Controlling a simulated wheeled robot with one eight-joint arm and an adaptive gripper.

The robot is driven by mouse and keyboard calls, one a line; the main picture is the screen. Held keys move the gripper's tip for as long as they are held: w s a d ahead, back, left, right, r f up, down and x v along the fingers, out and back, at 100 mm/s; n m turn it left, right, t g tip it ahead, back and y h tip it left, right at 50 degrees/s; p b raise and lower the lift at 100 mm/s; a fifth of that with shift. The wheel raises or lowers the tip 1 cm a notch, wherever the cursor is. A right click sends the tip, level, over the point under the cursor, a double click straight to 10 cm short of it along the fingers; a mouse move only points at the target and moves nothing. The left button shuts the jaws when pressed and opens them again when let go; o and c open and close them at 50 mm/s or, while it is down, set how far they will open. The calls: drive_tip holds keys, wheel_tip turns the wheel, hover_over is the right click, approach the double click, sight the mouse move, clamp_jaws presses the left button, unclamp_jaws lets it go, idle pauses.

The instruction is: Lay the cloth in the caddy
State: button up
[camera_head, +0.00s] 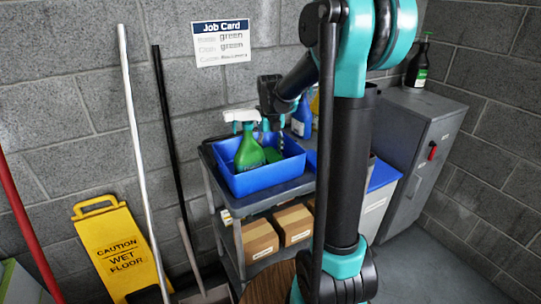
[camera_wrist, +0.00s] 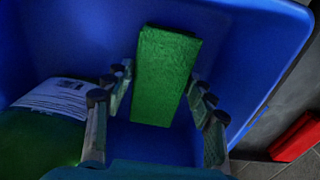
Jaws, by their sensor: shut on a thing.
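The blue caddy (camera_head: 262,183) sits on top of a grey cart. A green spray bottle (camera_head: 249,152) with a white head stands in its left part; its labelled green body (camera_wrist: 40,130) fills the lower left of the wrist view. The folded green cloth (camera_wrist: 166,75) lies between my fingers inside the caddy walls; a green patch of it (camera_head: 272,155) shows beside the bottle in the head view. My gripper (camera_wrist: 160,84) points down into the caddy and is shut on the cloth. Whether the cloth touches the caddy floor is not clear.
A blue bottle (camera_head: 301,118) stands behind the caddy on the cart. Cardboard boxes (camera_head: 259,238) sit on the lower shelf. A grey cabinet (camera_head: 415,150) with a dark bottle stands right. A wet-floor sign (camera_head: 117,247) and poles stand left. A job card (camera_head: 221,43) reads green.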

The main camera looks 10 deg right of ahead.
sight(271, 155)
drive_tip(key=shift+f, duration=0.45)
drive_tip(key=o, duration=1.1)
drive_tip(key=shift+f, duration=0.1)
drive_tip(key=shift+o, duration=0.2)
wheel_tip(271, 155, up, 12)
